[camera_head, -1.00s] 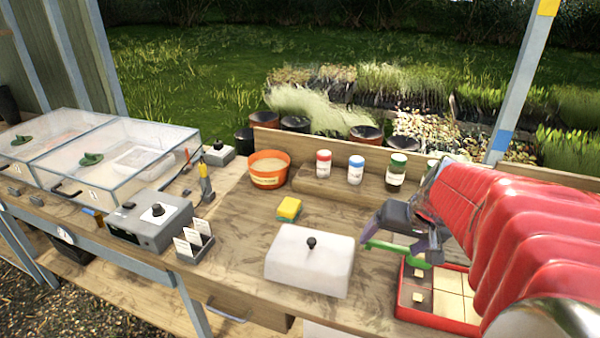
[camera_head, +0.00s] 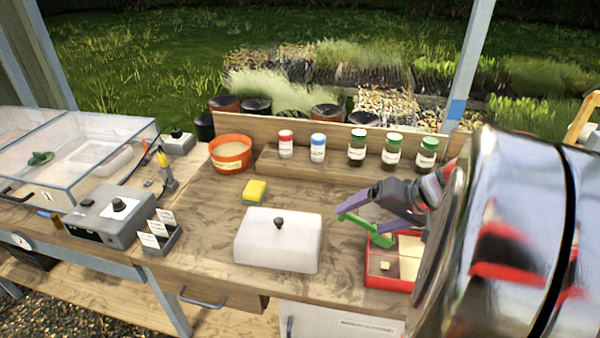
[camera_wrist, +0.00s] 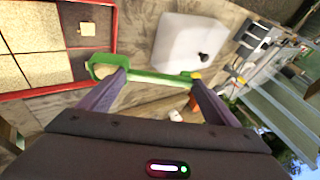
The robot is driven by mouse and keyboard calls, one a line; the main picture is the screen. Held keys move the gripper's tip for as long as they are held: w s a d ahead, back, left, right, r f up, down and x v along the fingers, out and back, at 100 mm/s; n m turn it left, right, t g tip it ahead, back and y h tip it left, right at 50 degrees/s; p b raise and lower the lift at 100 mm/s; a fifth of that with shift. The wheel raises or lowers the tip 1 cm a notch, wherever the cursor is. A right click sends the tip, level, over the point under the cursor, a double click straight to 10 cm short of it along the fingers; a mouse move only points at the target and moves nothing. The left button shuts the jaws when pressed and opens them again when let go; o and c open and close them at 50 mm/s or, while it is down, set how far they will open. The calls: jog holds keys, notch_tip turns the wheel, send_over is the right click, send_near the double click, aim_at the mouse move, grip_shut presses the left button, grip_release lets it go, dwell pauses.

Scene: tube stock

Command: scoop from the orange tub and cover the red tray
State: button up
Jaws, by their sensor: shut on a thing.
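My gripper (camera_head: 364,218) is shut on a green scoop (camera_head: 352,219), held above the bench beside the red tray. In the wrist view the scoop (camera_wrist: 150,78) lies across between my fingers, its bowl end near the tray; I cannot tell whether the bowl holds anything. The red tray (camera_head: 375,284) is partly hidden by my arm. In the wrist view the tray (camera_wrist: 113,30) has several pale tan sections, and a darker brown section with a small light block (camera_wrist: 88,29). The orange tub (camera_head: 230,162) stands at the back of the bench, holding pale tan material.
A white lidded box (camera_head: 278,245) stands left of the tray. A yellow and green sponge (camera_head: 254,192) lies behind it. Several capped jars (camera_head: 357,150) stand on a back ledge. A grey control box (camera_head: 110,220) and glass cases (camera_head: 70,160) fill the left side.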

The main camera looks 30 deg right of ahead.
jog(key=shift+s+d+f+t+y, duration=0.2)
jog(key=shift+d+f+t+y, duration=0.1)
jog(key=shift+d+y, duration=0.2)
jog(key=shift+m+t+y, duration=0.4)
jog(key=shift+t+y, duration=0.3)
jog(key=shift+y, duration=0.2)
jog(key=shift+a, duration=0.1)
jog(key=shift+s+d+r, duration=0.55)
jog(key=shift+d+r, duration=0.1)
jog(key=shift+d, duration=0.2)
jog(key=shift+w+a, duration=0.1)
jog(key=shift+a, duration=0.05)
jog(key=shift+w+a, duration=0.55)
jog(key=shift+a, duration=0.1)
jog(key=shift+s+d, duration=0.1)
jog(key=shift+d, duration=0.05)
